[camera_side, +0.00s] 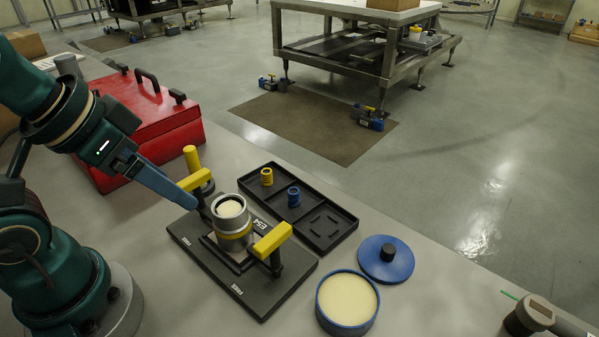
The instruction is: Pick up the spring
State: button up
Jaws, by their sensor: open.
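A small yellow ringed cylinder (266,177) and a small blue ringed cylinder (294,197) stand upright in separate compartments of a black tray (346,227). They look like coil springs, but they are too small to be sure. My gripper (193,203) reaches down from the left, its long blue-grey fingers angled to the right. Its tips are by the left yellow-handled clamp (194,178) of a black fixture plate (263,298), left of a metal cylinder (232,224). It is open with nothing seen in it; the gap between the fingers is hard to see.
A right clamp with a yellow handle (272,240) stands beside the cylinder. A blue round tub (347,302) with cream contents and its blue lid (386,260) lie to the right. A red toolbox (150,125) stands behind my arm. The tray's front right compartment is empty.

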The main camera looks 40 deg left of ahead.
jog(key=shift+c, duration=0.3)
jog(key=c, duration=0.5)
